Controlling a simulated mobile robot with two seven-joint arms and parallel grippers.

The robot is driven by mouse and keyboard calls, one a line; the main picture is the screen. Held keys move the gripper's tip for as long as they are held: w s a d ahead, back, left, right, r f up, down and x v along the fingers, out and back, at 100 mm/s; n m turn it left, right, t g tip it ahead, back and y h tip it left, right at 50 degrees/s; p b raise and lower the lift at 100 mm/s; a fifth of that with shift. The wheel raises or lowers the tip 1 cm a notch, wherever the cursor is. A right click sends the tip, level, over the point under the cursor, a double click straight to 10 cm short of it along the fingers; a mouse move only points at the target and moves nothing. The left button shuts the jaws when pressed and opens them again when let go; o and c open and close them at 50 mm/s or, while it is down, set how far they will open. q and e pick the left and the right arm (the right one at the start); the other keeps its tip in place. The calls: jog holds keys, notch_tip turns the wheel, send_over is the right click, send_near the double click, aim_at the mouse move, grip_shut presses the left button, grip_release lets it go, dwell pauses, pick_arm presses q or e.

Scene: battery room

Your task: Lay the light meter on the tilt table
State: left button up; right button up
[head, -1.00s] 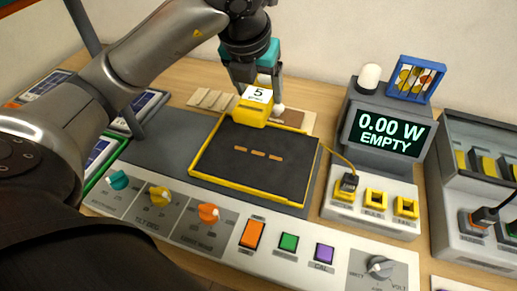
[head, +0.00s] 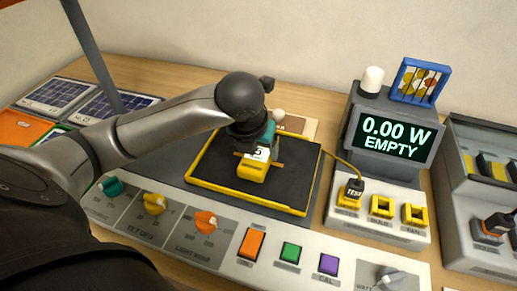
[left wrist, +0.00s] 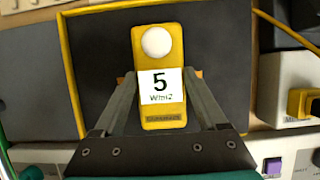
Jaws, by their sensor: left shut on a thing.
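The light meter (head: 253,171) is a yellow block with a white label reading 5 and a white dome, which shows in the left wrist view (left wrist: 158,100). My left gripper (head: 256,152) is shut on the light meter, with one finger along each side of it. The tilt table (head: 301,190) is a dark panel with a yellow rim; it also shows in the left wrist view (left wrist: 100,60). The light meter is over the middle of the tilt table. I cannot tell whether it touches the surface. My right gripper is not in view.
A display reading 0.00 W EMPTY (head: 394,138) stands right of the table, with a yellow cable running to a TEST plug (head: 352,190). Knobs and an orange button (head: 251,243) line the front panel. Solar panels (head: 55,93) lie at the left.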

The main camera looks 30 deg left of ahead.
pick_arm(q)
jog(key=shift+f, duration=0.1)
jog(key=o, duration=1.4)
jog(key=shift+o, duration=0.2)
jog(key=shift+r, duration=0.45)
jog(key=p+v, duration=0.2)
jog(key=v, duration=0.9)
jog(key=shift+s+r+p, duration=0.2)
jog(key=shift+s+p, duration=0.1)
jog(key=shift+d, duration=0.1)
